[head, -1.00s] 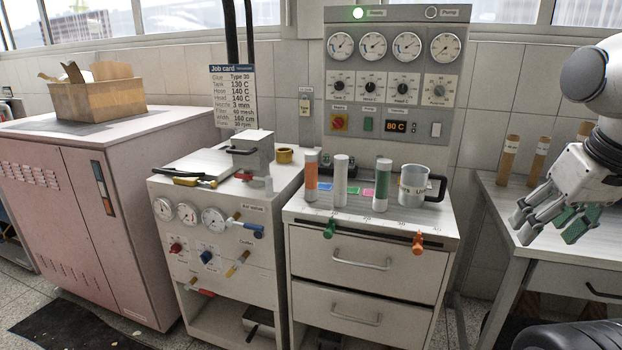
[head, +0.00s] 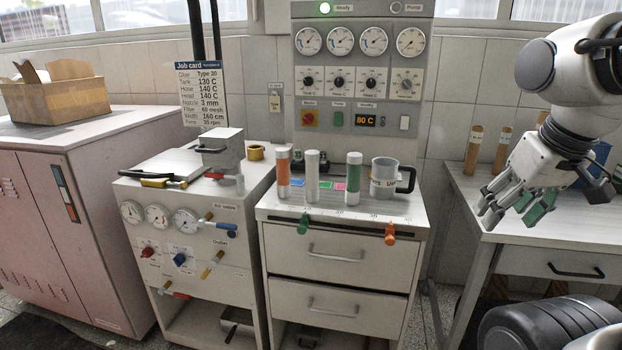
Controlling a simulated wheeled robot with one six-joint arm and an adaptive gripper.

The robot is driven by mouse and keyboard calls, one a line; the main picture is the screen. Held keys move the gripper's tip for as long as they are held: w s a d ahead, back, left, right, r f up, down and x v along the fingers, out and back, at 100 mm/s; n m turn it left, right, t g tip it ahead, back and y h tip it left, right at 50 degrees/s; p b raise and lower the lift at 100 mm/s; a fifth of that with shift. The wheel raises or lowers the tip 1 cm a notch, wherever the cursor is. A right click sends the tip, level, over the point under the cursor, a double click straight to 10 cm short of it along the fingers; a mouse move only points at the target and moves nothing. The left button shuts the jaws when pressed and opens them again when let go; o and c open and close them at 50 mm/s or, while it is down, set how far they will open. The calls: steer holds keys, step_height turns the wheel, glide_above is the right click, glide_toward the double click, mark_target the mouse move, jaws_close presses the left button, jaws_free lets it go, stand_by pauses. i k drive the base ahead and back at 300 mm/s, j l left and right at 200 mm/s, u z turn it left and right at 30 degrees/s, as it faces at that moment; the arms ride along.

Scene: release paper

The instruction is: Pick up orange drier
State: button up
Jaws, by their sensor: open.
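The orange drier, a clear tube with an orange filling and pale cap (head: 283,174), stands upright at the left of the drawer cabinet's top (head: 330,207). A pale tube (head: 312,175) and a green-filled tube (head: 353,178) stand to its right in the same row. My gripper (head: 515,208) is open and empty at the right, above the right-hand bench and well away from the orange drier.
An orange knob (head: 390,235) and a green knob (head: 304,223) stick out at the cabinet's front edge. Brown tubes (head: 474,150) stand on the right bench (head: 480,180). A gauge panel (head: 360,75) rises behind.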

mark_target(282, 154)
steer(key=u, duration=3.05)
steer(key=z, duration=2.6)
steer(key=i+l+u, duration=0.15)
steer(key=u, duration=0.2)
steer(key=i+l+u, duration=0.1)
steer(key=l+u, duration=0.25)
